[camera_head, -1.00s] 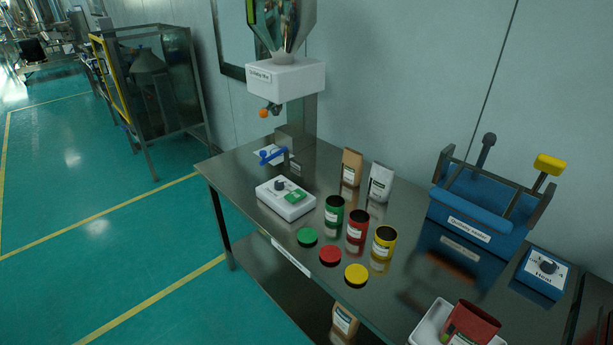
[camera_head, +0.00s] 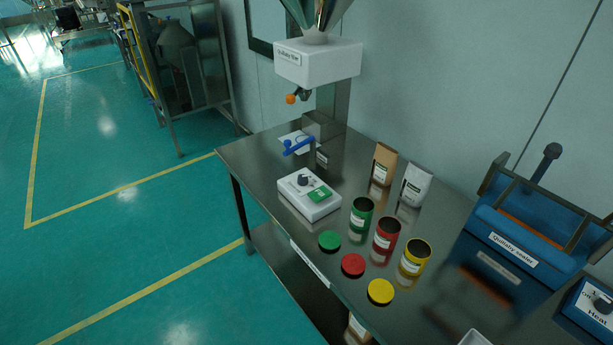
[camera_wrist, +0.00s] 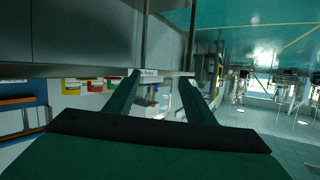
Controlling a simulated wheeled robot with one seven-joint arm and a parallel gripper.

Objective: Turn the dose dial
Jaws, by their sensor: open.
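The dose dial (camera_head: 304,181) is a small dark knob on top of a white box (camera_head: 310,206) with a green patch beside the knob. The box stands on the metal table, left of the jars, below the white dispenser head (camera_head: 318,63). My gripper (camera_wrist: 163,77) shows only in the wrist view. Its two dark green fingers are apart with nothing held between them. The wrist picture is upside down; a small, blurred white object (camera_wrist: 150,110) with green on it shows beyond the fingers. The dial cannot be made out there.
Green, red (camera_head: 386,236) and yellow jars stand right of the box, their lids (camera_head: 353,265) in front. Two pouches (camera_head: 416,185) stand behind. A blue sealer (camera_head: 525,240) and Heat dial box (camera_head: 592,306) are at right. A blue-handled piece (camera_head: 300,147) sits behind the box. The floor at left is clear.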

